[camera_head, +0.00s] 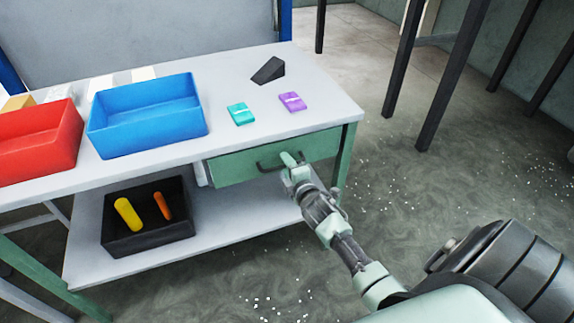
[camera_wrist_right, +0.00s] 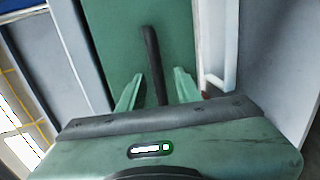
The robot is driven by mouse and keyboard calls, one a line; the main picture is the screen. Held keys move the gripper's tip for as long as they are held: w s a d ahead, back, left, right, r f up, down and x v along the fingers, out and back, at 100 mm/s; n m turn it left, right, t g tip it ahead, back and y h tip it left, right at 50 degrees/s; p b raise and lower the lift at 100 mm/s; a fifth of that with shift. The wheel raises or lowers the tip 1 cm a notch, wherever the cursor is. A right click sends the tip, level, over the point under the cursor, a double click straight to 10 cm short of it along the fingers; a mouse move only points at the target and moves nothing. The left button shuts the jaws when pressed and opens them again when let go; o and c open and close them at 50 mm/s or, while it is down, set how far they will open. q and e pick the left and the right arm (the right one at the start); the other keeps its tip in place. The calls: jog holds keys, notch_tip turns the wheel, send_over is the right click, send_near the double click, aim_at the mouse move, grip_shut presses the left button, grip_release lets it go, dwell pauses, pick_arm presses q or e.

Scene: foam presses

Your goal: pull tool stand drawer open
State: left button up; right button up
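The tool stand (camera_head: 345,108) has a green drawer (camera_head: 322,147) under the right end of its grey top. The drawer front sits close under the tabletop and looks shut. Its dark bar handle (camera_head: 266,168) is partly hidden by my right gripper (camera_head: 292,160). In the right wrist view the handle (camera_wrist_right: 150,45) runs in between the two fingertips of my right gripper (camera_wrist_right: 156,82). The fingers are open, with a gap visible on each side of the handle. My left gripper is not in view.
On the top are a red bin (camera_head: 40,145), a blue bin (camera_head: 150,120), teal (camera_head: 240,114) and purple (camera_head: 292,102) packs and a black wedge (camera_head: 268,71). A black crate (camera_head: 150,238) with yellow and orange items is on the lower shelf. Floor (camera_head: 260,270) before the drawer is clear.

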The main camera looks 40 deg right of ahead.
grip_shut()
dwell(1.4)
